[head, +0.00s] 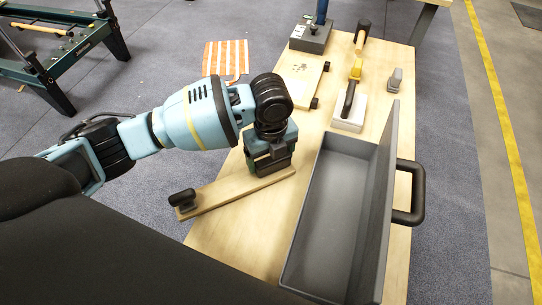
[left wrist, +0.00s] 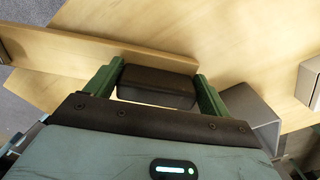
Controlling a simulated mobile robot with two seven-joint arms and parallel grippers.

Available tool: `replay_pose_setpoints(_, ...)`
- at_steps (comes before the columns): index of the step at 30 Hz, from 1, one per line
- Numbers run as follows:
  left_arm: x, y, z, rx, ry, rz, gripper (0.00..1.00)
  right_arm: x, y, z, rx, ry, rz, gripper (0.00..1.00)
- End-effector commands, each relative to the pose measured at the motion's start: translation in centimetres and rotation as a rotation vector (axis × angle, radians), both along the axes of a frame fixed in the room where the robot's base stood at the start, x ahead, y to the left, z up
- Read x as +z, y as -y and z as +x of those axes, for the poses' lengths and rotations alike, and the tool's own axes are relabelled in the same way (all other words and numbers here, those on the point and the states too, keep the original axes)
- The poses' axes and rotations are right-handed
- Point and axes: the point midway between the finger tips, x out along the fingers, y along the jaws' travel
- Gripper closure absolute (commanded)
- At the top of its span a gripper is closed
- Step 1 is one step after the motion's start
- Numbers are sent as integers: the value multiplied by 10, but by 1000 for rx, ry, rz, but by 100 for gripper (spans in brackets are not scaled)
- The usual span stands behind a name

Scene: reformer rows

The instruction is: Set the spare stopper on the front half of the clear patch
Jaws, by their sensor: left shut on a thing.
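A wooden bar (head: 233,193) with a black block (head: 183,198) at its left end looks like the spare stopper. My left gripper (head: 270,172) is over the bar's right end. In the left wrist view, its green fingers (left wrist: 155,90) are shut on a dark rounded block (left wrist: 158,84) beside the bar (left wrist: 100,55). The bar's left end reaches out past the table's left edge. I cannot tell whether the bar touches the table. A bare part of the table (head: 235,236) lies in front of the bar; no marked patch shows. My right gripper is not in view.
A grey open toolbox (head: 317,215) with a black handle (head: 411,192) stands right of the gripper. Behind are a white block with a black and yellow tool (head: 352,92), a wheeled board (head: 300,78), a grey box (head: 310,36) and a small grey item (head: 395,80).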

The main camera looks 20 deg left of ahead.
Motion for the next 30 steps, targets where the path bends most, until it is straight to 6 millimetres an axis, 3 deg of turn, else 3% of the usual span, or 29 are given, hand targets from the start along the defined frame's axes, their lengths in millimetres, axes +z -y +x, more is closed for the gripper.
replay_pose_setpoints(11,-3,0,0,0,1,0,52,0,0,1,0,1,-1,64)
replay_pose_setpoints(12,-4,0,0,0,1,0,14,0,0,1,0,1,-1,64)
replay_pose_setpoints(15,-4,0,0,0,1,0,1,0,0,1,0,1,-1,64)
replay_pose_setpoints(24,-1,0,1,-1,3,0,0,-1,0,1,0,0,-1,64)
replay_pose_setpoints(30,26,0,1,-1,6,0,0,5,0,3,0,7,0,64)
